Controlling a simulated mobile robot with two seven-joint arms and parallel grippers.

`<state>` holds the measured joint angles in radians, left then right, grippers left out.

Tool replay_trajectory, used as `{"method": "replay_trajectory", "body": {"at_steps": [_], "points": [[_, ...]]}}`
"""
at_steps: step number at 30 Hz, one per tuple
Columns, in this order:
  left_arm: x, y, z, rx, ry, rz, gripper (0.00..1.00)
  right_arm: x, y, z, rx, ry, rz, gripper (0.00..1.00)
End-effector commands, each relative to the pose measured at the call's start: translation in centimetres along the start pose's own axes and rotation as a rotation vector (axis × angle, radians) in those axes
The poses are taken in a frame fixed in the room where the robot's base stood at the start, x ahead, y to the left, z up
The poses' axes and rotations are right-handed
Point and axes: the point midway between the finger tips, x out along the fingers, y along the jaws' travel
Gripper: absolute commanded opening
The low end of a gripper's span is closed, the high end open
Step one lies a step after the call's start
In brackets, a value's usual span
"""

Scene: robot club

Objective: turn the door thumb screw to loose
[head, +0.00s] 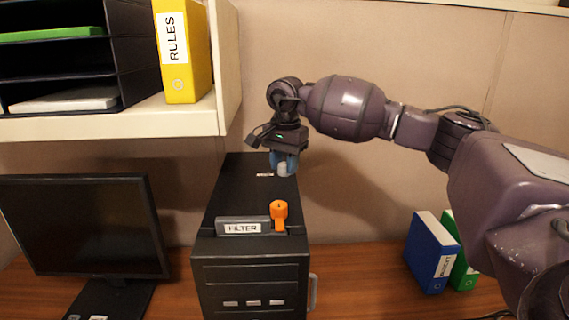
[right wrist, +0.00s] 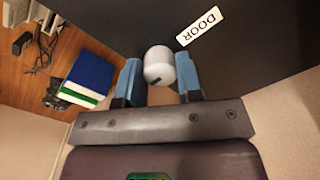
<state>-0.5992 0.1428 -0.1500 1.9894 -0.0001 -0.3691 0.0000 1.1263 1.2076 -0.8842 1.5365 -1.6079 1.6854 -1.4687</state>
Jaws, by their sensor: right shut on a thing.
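The door thumb screw (right wrist: 158,62) is a pale, rounded knob with a small dark mark on its side. It stands on the black case (right wrist: 265,40) beside a white DOOR label (right wrist: 199,27). My right gripper (right wrist: 160,78) has its two blue fingers on either side of the knob and is shut on it. In the head view, my right gripper (head: 284,164) points down at the rear of the case top, with the pale screw (head: 283,170) at its fingertips. My left gripper is not in view.
An orange knob (head: 279,213) stands beside the FILTER label (head: 243,227) at the case's front. A monitor (head: 80,225) is left of the case. Blue (head: 430,253) and green (head: 465,273) binders stand right. A shelf (head: 170,118) with a yellow RULES binder (head: 182,50) overhangs at upper left.

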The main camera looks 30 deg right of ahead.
Motion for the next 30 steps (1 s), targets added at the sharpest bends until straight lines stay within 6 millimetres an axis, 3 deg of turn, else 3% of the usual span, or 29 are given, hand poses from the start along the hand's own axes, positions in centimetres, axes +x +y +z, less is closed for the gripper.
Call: {"method": "replay_trajectory", "body": {"at_steps": [3,4,8,20,30], "points": [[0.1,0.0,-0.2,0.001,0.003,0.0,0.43,-0.2,0.0,0.0,0.0,0.002,-0.004,0.09],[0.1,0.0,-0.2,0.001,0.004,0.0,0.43,-0.2,0.0,0.0,0.0,0.001,-0.004,0.38],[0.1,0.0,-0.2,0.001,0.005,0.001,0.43,-0.1,0.0,0.0,0.0,0.001,-0.003,0.58],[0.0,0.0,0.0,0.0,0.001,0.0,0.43,-0.8,-0.1,0.0,0.001,0.002,-0.003,0.59],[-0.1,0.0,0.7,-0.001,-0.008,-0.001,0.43,-6.4,-0.1,-0.1,0.002,0.001,-0.005,0.59]]}}
